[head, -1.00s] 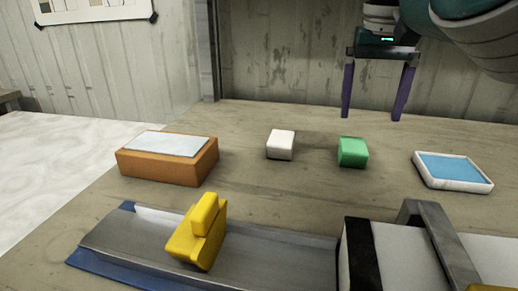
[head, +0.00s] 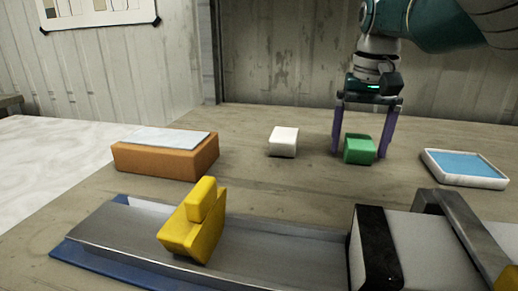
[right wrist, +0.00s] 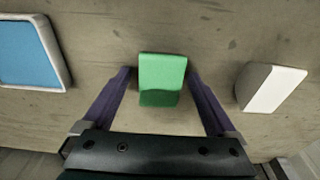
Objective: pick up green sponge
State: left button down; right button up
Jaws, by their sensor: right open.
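The green sponge (head: 359,150) is a small block on the wooden table, right of centre in the head view. It also shows in the right wrist view (right wrist: 162,77), between the two finger tips. My right gripper (head: 362,150) is open and lowered over the sponge, with one purple finger on each side of it. In the right wrist view a gap shows on the left of the sponge, and the right finger looks very close to it; I cannot tell whether they touch. My left gripper is not in view.
A white block (head: 284,141) stands left of the sponge. A white tray with a blue inside (head: 428,157) lies to its right. An orange box (head: 165,162) is further left. In front are a metal channel (head: 280,244) and a yellow block (head: 193,226).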

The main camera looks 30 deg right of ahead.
aim_at(360, 140)
jog(key=shift+c, duration=1.2)
jog(key=c, duration=1.2)
jog(key=shift+o, duration=0.2)
jog(key=shift+r, duration=0.15)
notch_tip(360, 140, up, 20)
jog(key=p, duration=0.5)
